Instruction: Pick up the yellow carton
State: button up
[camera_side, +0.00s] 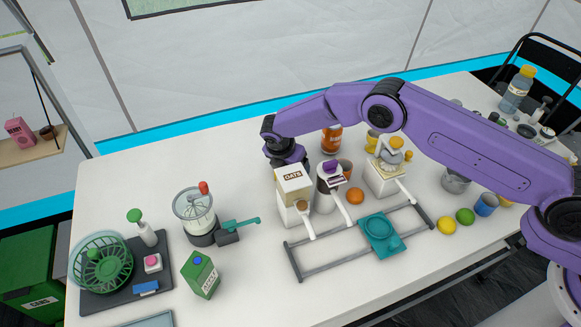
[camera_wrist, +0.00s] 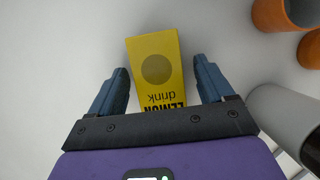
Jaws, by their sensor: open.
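The yellow carton (camera_wrist: 157,58), printed "LEMON drink", shows in the wrist view between the two blue fingers of my gripper (camera_wrist: 159,72). The fingers are open, one on each side of the carton, with a visible gap on both sides. The carton's text appears upside down. I cannot tell how far the fingertips reach down beside it. In the side view my gripper (camera_side: 287,158) points down behind the oats dispenser (camera_side: 293,185), which hides the fingertips and the carton.
A grey-white cylinder (camera_wrist: 287,115) and orange round items (camera_wrist: 283,14) stand right of my gripper in the wrist view. In the side view, other dispensers (camera_side: 385,178) and a teal tray on a rail (camera_side: 380,233) stand nearby. A green carton (camera_side: 202,277) is at the front left.

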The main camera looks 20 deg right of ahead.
jog(key=c, duration=1)
jog(key=shift+c, duration=0.2)
